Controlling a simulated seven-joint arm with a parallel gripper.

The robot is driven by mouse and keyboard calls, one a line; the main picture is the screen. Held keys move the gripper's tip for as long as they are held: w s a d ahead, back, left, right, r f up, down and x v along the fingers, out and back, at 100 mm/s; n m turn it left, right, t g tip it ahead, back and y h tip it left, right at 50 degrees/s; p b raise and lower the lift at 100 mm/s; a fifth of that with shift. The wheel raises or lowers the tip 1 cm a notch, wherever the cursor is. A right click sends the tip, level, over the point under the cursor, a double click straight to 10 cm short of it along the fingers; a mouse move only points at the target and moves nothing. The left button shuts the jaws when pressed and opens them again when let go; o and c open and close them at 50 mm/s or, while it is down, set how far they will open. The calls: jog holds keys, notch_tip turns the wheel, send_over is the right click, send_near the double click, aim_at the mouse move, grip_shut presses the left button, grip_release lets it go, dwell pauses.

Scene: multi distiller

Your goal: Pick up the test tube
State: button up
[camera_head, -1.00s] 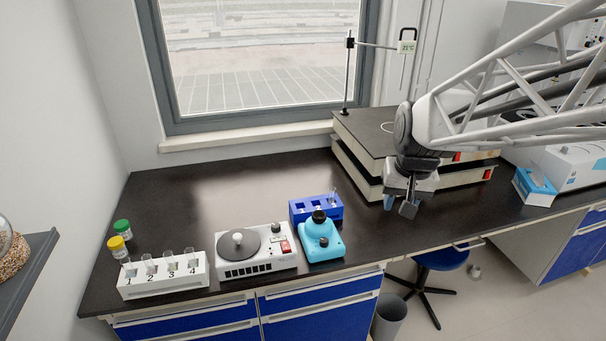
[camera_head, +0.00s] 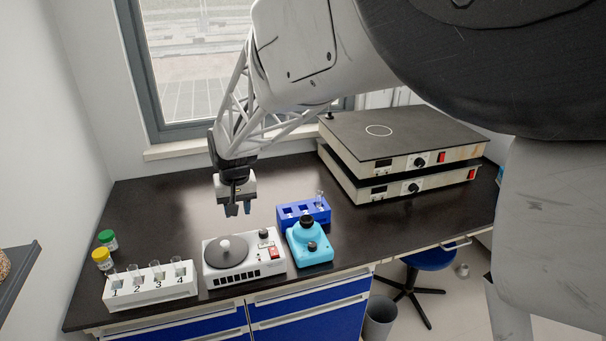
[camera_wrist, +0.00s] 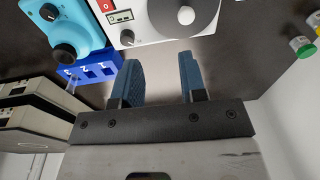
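A clear test tube (camera_head: 319,199) stands upright at the right end of the blue rack (camera_head: 318,217) in the head view; it also shows at the blue rack (camera_wrist: 103,71) in the wrist view, small and partly unclear. Several more tubes (camera_head: 155,267) stand in the white numbered rack (camera_head: 150,292) at the front left. My gripper (camera_head: 238,211) hangs above the bench behind the white stirrer, left of the blue rack. In the wrist view my gripper (camera_wrist: 160,80) has its two blue fingers apart, with nothing between them.
The white stirrer (camera_head: 222,273) and turquoise device (camera_head: 309,245) stand near the front edge. Two stacked hot plates (camera_head: 400,140) are at the back right. Green (camera_head: 107,239) and yellow (camera_head: 102,259) capped jars stand at the left. The bench at the back left is clear.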

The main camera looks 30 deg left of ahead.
jog(key=s+a+f+n, duration=0.2)
jog(key=s+a+f, duration=0.2)
jog(key=s+a, duration=0.6)
jog(key=n+h, duration=0.1)
jog(key=n, duration=0.1)
send_over(132, 268)
jog(key=f, duration=0.3)
jog(key=shift+w+a, duration=0.1)
jog(key=shift+a, duration=0.1)
jog(key=shift+f, duration=0.1)
jog(key=shift+f, duration=1.2)
jog(key=shift+f, duration=0.1)
jog(key=shift+d+f, duration=0.15)
jog(key=shift+f, duration=2.4)
jog(key=shift+c, duration=0.2)
